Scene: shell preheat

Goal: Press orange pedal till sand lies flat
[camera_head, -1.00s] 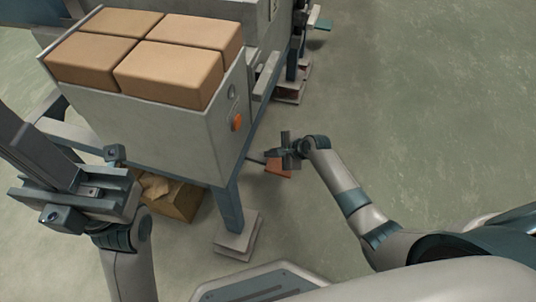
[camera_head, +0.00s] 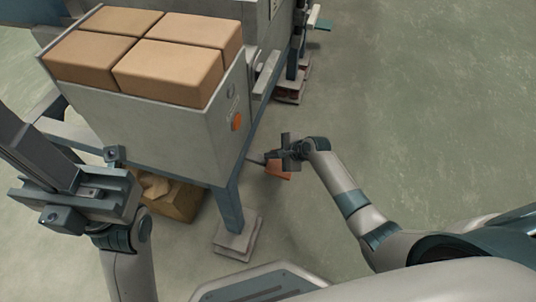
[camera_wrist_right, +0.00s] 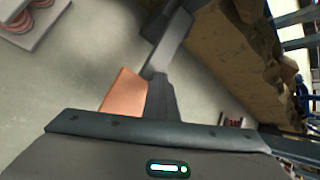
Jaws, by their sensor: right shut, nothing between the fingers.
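The orange pedal (camera_head: 280,174) sits low beside the grey machine, on a short arm by its leg. It also shows in the right wrist view (camera_wrist_right: 125,93). My right gripper (camera_head: 287,150) is shut and empty, over the pedal in the head view. In the wrist view its fingers (camera_wrist_right: 165,75) overlap the pedal's right side; I cannot tell if they touch it. My left gripper (camera_head: 82,198) is at the left, away from the pedal; its jaw opening is unclear. I cannot make out loose sand; several brown blocks (camera_head: 168,72) fill the machine's grey box (camera_head: 180,135).
An orange button (camera_head: 237,121) is on the box's side. A blue leg (camera_head: 229,205) on a pale foot (camera_head: 235,243) stands left of the pedal. A crumpled brown carton (camera_head: 178,198) lies under the box. The floor to the right is clear.

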